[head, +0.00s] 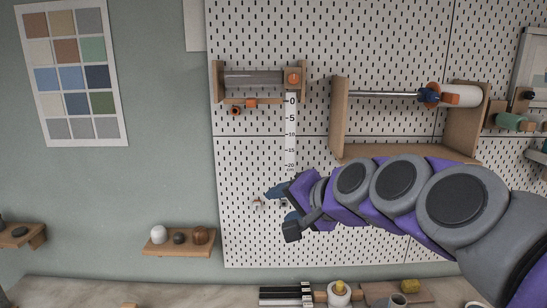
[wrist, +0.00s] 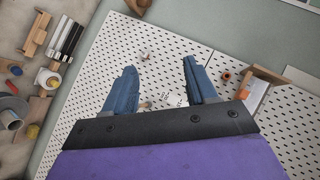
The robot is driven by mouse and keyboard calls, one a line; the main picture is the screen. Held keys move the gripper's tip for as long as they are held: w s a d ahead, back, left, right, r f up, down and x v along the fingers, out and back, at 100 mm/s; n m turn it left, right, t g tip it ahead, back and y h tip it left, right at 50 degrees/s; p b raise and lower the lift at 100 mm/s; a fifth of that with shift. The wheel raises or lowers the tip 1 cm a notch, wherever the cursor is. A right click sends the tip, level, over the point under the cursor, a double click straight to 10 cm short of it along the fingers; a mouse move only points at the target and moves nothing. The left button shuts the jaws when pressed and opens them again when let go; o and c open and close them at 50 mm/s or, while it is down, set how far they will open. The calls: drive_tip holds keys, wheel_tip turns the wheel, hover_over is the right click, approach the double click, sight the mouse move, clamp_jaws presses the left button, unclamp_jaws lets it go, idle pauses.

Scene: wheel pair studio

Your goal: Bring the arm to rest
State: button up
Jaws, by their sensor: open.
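My arm reaches in from the right side of the head view, in front of the white pegboard (head: 255,160). My gripper (head: 277,208) is at the arm's left end, over the lower part of the board. In the wrist view my gripper (wrist: 160,66) shows two blue fingers spread apart with nothing between them. The pegboard also shows behind the fingers in the wrist view (wrist: 165,50). A small pale hook (head: 258,203) on the board is just left of the fingers in the head view.
A wooden bracket (head: 338,120) with a rod and white roller (head: 469,96) is above my arm. A clear tube (head: 253,79) sits in a holder at upper left. A small shelf (head: 180,247) holds several round objects. The counter (head: 120,286) below carries several items.

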drive_tip(key=s+f+n+g+h+b, duration=0.1)
drive_tip(key=s+f, duration=0.2)
drive_tip(key=f, duration=0.3)
drive_tip(key=s+f+n+g+b, duration=0.1)
drive_tip(key=s+f+g, duration=0.15)
drive_tip(key=f, duration=0.25)
drive_tip(key=s+d+f+n+g+h+b, duration=0.1)
drive_tip(key=s+d+f+g+h+b, duration=0.1)
drive_tip(key=s+f, duration=0.7)
drive_tip(key=s+d+f+n+g+h+b, duration=0.1)
drive_tip(key=s+d+f+g+h+b, duration=0.1)
drive_tip(key=s+f, duration=0.7)
drive_tip(key=s+d+f+n+g+h+b, duration=0.1)
drive_tip(key=s+d+f+g+h+b, duration=0.1)
drive_tip(key=s+d+f+g+b, duration=0.2)
drive_tip(key=s+d+f+b, duration=0.1)
drive_tip(key=s+d+f, duration=0.2)
drive_tip(key=s+f, duration=0.2)
drive_tip(key=shift+s+f+n, duration=0.3)
drive_tip(key=shift+s+n, duration=0.1)
drive_tip(key=shift+s, duration=0.05)
